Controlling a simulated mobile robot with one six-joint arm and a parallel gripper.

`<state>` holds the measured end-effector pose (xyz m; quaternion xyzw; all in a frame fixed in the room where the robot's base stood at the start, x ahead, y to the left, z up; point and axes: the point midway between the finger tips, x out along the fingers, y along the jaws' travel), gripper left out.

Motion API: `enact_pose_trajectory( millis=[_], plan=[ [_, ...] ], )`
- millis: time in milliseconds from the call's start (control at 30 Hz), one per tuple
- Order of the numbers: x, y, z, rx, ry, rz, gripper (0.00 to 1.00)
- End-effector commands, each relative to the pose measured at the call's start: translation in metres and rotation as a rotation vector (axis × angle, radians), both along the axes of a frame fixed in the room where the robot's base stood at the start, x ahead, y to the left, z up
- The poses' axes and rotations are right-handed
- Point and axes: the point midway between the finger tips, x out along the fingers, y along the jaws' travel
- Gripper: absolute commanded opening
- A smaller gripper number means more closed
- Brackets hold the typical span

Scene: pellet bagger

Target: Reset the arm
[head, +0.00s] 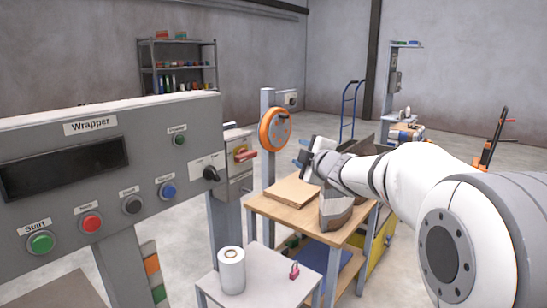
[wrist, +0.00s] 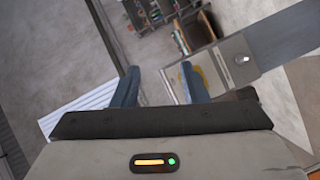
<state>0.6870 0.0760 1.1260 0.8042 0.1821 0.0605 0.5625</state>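My white arm reaches in from the right in the head view. My gripper (head: 301,154) is held in the air above the back of the wooden table, pointing left toward the orange round disc (head: 275,130) on a post. Its two blue fingers also show in the wrist view (wrist: 160,84), spread apart with nothing between them. The gripper is open and empty. Whether the fingers are near the disc in depth is hard to tell.
The Wrapper panel (head: 110,155) stands close on the left. A wooden table (head: 290,218) holds brown sheets (head: 291,191) and a grey-brown scoop-like item (head: 336,212). A small white table (head: 262,280) holds a white roll (head: 231,270) and a pink padlock (head: 294,271). Open floor lies behind.

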Motion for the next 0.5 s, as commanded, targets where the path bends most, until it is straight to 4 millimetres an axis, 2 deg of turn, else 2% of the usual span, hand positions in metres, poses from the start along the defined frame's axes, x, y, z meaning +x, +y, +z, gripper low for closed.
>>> enact_pose_trajectory(
  millis=[33,67,167,233,367,400,500],
  plan=[
    [-0.018,-0.02,0.014,0.061,0.076,-0.111,0.4],
    [-0.029,-0.032,0.013,0.099,0.126,-0.177,0.4],
    [-0.073,-0.066,0.0,0.232,0.307,-0.391,0.4],
    [-0.112,-0.085,-0.014,0.327,0.442,-0.534,0.4],
    [-0.199,-0.102,-0.045,0.497,0.711,-0.778,0.4],
    [-0.227,-0.103,-0.055,0.544,0.796,-0.845,0.4],
    [-0.29,-0.098,-0.075,0.639,0.984,-0.977,0.4]
  ],
)
